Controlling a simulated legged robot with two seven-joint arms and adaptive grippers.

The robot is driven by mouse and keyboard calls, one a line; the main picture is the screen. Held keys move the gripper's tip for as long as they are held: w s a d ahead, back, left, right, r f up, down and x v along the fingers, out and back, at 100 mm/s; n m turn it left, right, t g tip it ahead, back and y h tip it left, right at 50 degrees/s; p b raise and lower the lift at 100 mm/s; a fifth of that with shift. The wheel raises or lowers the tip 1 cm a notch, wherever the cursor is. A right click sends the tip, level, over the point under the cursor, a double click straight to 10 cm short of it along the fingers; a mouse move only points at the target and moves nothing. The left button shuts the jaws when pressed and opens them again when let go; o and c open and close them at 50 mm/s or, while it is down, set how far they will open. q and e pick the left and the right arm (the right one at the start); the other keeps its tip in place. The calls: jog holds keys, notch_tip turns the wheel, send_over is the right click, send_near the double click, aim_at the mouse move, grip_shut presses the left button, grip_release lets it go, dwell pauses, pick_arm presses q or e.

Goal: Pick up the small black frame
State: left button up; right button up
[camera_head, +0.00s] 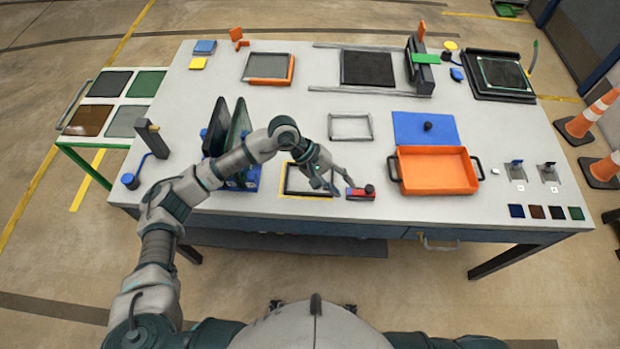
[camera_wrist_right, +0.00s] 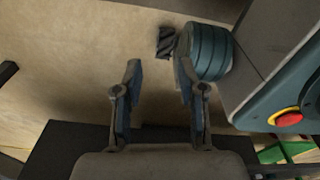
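The small black frame (camera_head: 300,193) lies flat on the table near its front edge, inside a yellow outline. My left gripper (camera_head: 341,187) is over the right part of the frame, with its fingers spread and nothing visible between them. The gripper hides part of the frame's right side, and I cannot tell whether a finger touches it. My right gripper (camera_wrist_right: 157,75) is open and empty in the right wrist view, over the floor away from the table top.
A red block with a black knob (camera_head: 361,192) sits just right of the left gripper. Dark upright panels in a blue rack (camera_head: 240,125) stand to the left. An orange tray (camera_head: 436,171) is to the right. A light grey frame (camera_head: 350,127) lies behind.

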pick_arm(q)
jog(key=w+a+m+t+y, duration=0.1)
jog(key=w+a+m+y, duration=0.1)
jog(key=w+a+y, duration=0.35)
jog(key=t+y+p, duration=0.1)
jog(key=y, duration=0.2)
send_over(285, 185)
jog(key=shift+m, duration=0.4)
jog(key=f, duration=1)
jog(key=shift+s+d, duration=0.1)
jog(key=shift+s, duration=0.1)
jog(key=f, duration=0.2)
jog(key=f+p, duration=0.1)
jog(key=f, duration=0.1)
jog(key=shift+w+f, duration=0.2)
jog(key=shift+f, duration=0.8)
grip_shut()
pick_arm(e)
jog(key=s, duration=0.2)
jog(key=s+d, duration=0.1)
jog(key=s, duration=0.1)
jog(key=shift+s+r, duration=0.1)
jog(key=shift+s, duration=0.2)
